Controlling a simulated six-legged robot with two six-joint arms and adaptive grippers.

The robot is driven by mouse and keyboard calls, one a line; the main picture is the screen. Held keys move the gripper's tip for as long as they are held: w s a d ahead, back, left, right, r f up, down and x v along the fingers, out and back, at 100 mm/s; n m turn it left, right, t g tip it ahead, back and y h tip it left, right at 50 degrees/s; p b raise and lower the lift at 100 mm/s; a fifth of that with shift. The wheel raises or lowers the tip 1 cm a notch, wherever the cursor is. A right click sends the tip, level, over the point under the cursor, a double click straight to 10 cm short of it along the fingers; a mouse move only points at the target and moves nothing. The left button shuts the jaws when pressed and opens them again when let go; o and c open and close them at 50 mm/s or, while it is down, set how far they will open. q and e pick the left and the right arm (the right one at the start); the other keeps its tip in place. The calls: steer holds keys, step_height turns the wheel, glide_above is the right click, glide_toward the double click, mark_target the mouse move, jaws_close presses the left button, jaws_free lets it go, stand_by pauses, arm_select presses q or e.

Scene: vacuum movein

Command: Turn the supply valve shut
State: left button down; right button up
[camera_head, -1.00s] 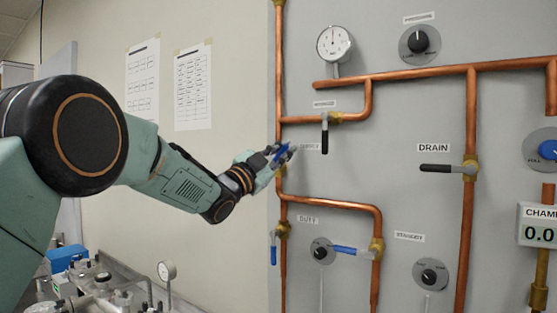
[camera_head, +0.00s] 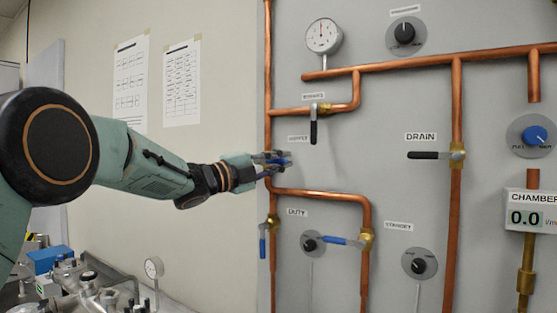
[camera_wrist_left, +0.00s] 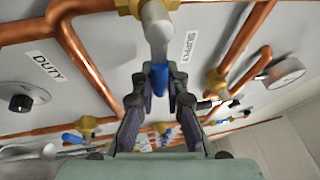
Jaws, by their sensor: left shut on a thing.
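The supply valve is on the left copper pipe, beside the SUPPLY label (camera_wrist_left: 191,46). Its blue-tipped lever (camera_wrist_left: 160,80) lies between the two fingers of my left gripper (camera_wrist_left: 160,97) in the left wrist view. In the head view my left gripper (camera_head: 283,161) is shut on this lever at the pipe, with the forearm reaching in from the left nearly level. The fingers hide most of the lever there, so its exact angle is hard to tell. The brass valve body (camera_wrist_left: 147,6) shows at the top of the wrist view. My right gripper is not in view.
A black lever (camera_head: 313,132) hangs down close to the right of my gripper. Below are the blue DUTY lever (camera_head: 262,247) and another blue lever (camera_head: 340,241). The DRAIN lever (camera_head: 430,155) points left. A gauge (camera_head: 323,36) is above. Low equipment (camera_head: 95,290) stands bottom left.

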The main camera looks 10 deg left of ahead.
arm_select(q)
steer(key=shift+d+f+m, duration=0.1)
steer(key=shift+f+m, duration=0.2)
stand_by(0.4)
steer(key=c, duration=1.4)
jaws_free()
steer(key=shift+s+r, duration=0.15)
steer(key=shift+o, duration=0.3)
steer(key=v, duration=1.2)
